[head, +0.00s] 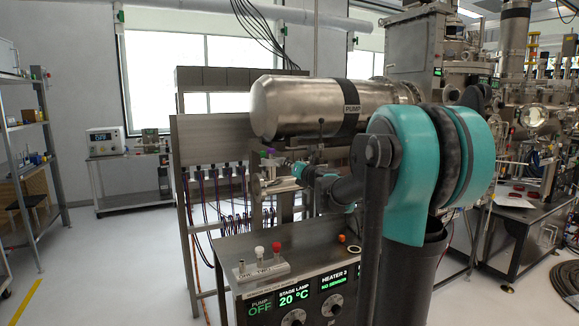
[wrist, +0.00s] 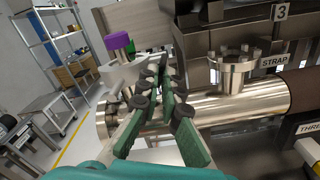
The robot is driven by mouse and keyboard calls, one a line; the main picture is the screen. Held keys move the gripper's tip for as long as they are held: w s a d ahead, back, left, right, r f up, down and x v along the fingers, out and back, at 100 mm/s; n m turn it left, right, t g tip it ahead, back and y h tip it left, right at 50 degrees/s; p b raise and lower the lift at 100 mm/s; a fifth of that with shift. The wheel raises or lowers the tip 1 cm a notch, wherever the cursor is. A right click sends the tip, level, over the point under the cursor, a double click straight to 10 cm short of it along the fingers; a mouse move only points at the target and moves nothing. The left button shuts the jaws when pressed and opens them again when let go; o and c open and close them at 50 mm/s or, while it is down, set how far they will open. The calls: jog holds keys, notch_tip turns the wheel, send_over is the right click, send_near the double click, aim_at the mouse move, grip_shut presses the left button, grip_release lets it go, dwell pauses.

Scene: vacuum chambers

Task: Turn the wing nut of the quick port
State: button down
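The quick port shows in the wrist view as a shiny metal tube (wrist: 108,120) with a ringed end. A light grey clamp-like part (wrist: 122,74) sits above it, with a purple knob-like piece (wrist: 118,42) on top. I cannot tell for certain which part is the wing nut. In the wrist view my gripper (wrist: 157,78) has green fingers with dark pads, just right of the clamp-like part and over the tube. A narrow gap shows between the fingers; nothing is clearly held.
A flanged upright port (wrist: 230,68) stands right of my fingers, by the STRAP label (wrist: 274,61). A large PUMP cylinder (head: 310,105) lies above my gripper. A control panel (head: 300,300) with knobs is below. Open floor (head: 120,260) lies left.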

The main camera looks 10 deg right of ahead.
jog(key=m, duration=1.1)
jog(key=shift+s+a+r+m, duration=0.1)
jog(key=shift+m, duration=0.2)
dwell(0.4)
jog(key=c, duration=2)
grip_release()
jog(key=v, duration=1.2)
jog(key=shift+o, duration=0.5)
